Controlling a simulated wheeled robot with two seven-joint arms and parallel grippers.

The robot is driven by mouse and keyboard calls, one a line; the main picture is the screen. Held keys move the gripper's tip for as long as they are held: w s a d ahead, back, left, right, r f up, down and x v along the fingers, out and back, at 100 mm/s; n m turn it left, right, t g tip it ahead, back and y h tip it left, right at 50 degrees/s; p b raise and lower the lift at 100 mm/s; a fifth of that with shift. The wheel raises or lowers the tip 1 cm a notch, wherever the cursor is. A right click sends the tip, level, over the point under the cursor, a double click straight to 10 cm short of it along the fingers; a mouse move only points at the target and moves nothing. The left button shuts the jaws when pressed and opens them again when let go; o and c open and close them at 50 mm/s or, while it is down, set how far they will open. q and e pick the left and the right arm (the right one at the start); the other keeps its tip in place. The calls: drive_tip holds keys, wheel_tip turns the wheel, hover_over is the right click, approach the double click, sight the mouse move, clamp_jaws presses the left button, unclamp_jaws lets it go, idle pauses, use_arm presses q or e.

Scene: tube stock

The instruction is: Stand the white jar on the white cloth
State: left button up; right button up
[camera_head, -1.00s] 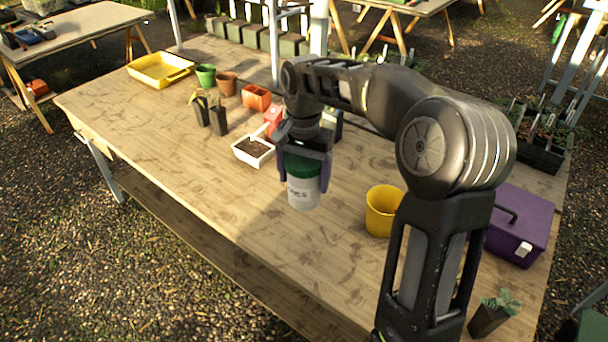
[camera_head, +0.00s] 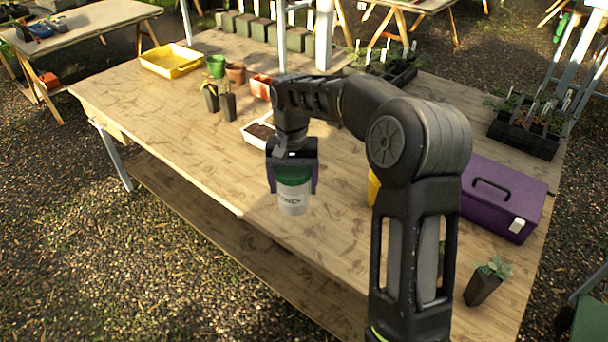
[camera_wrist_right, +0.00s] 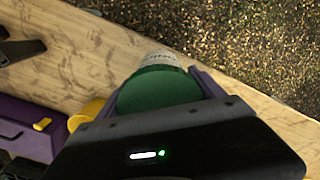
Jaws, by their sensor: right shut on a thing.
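The white jar (camera_head: 293,198) has a green lid and dark print on its side. My right gripper (camera_head: 293,182) is shut on it around the lid, with one finger on each side. The jar is upright over the front part of the wooden table; I cannot tell how far above the top its base is. In the right wrist view the green lid (camera_wrist_right: 158,90) fills the space between the fingers, and a strip of the white jar (camera_wrist_right: 160,60) shows past it. I see no white cloth in either view. My left gripper is not in view.
A white tray of soil (camera_head: 257,133) stands behind the gripper, with small potted plants (camera_head: 226,104) to its left. A yellow pot (camera_head: 373,187) is partly hidden by my arm. A purple toolbox (camera_head: 503,196) stands at the right. The table's (camera_head: 170,125) left front is clear.

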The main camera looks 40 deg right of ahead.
drive_tip(key=s+a+f+n+b, duration=0.1)
drive_tip(key=a+f+n+b, duration=0.1)
drive_tip(key=a+f, duration=0.3)
drive_tip(key=s+a+f+n+b, duration=0.1)
drive_tip(key=a+f, duration=0.4)
drive_tip(key=f, duration=0.8)
drive_tip(key=s+a+f+n+b, duration=0.1)
drive_tip(key=a+f+n+b, duration=0.3)
drive_tip(key=f, duration=0.5)
drive_tip(key=shift+s+a+f+b, duration=0.25)
drive_tip(key=shift+s+a+b, duration=0.1)
drive_tip(key=shift+a+b, duration=0.45)
